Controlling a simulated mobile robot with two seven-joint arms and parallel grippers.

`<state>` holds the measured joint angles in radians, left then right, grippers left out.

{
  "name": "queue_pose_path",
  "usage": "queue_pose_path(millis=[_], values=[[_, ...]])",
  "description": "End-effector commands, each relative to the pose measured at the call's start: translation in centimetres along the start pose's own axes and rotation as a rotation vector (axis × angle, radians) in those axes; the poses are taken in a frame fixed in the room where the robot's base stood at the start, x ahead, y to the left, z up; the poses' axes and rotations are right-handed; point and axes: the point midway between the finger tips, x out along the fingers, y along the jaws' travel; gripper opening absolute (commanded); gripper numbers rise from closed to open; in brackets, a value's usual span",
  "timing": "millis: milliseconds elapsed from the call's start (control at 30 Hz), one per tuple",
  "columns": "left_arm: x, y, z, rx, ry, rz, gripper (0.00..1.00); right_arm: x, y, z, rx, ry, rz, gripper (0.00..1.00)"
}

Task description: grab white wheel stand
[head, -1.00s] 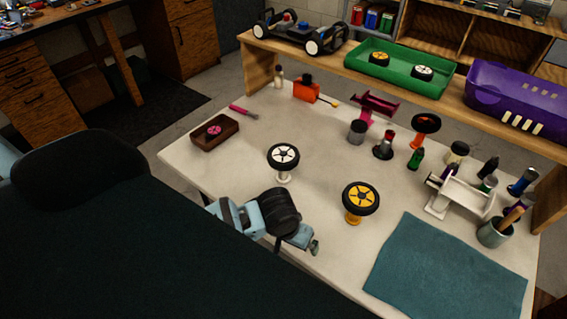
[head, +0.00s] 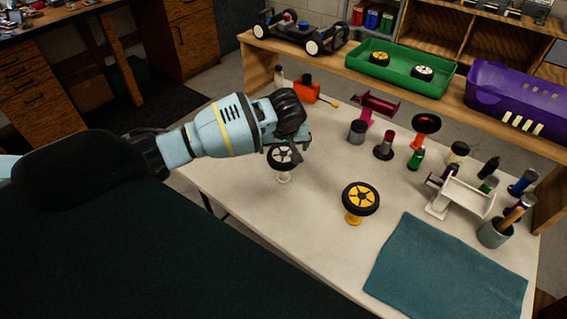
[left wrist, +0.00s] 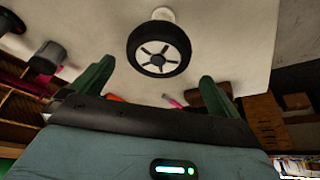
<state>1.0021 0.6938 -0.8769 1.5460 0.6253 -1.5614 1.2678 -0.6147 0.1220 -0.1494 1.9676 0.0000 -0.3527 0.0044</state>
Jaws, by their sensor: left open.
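The white wheel stand (head: 284,178) stands upright on the table, with a black-tyred wheel with a white hub (head: 280,157) on top. My left gripper (head: 290,140) is just above and behind the wheel in the head view and partly overlaps it. In the left wrist view the wheel (left wrist: 158,49) shows beyond the two spread green fingers (left wrist: 150,88), with nothing between them. The white stand (left wrist: 163,15) shows there only in part, behind the wheel. My right gripper is not in view.
A yellow-hub wheel (head: 361,198) on a yellow stand (head: 353,218) is to the right. A teal mat (head: 445,272) lies at the front right. A raised shelf (head: 340,75) runs along the back.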

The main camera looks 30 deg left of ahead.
Motion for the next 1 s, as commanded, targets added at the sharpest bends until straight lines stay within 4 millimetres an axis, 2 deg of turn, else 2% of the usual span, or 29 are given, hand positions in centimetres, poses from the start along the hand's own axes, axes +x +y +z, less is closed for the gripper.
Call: queue_pose_path(millis=[167,400,733,1000], values=[[2.1,0.0,0.2,0.002,-0.003,-0.003,1.00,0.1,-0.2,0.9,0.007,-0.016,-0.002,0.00],[2.8,0.1,0.2,0.003,-0.001,-0.001,1.00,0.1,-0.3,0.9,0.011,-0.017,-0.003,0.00],[7.1,0.2,0.7,0.004,-0.003,-0.003,1.00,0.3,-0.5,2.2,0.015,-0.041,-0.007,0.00],[7.4,0.3,0.5,0.003,0.001,0.001,1.00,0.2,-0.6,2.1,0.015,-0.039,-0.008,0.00]])
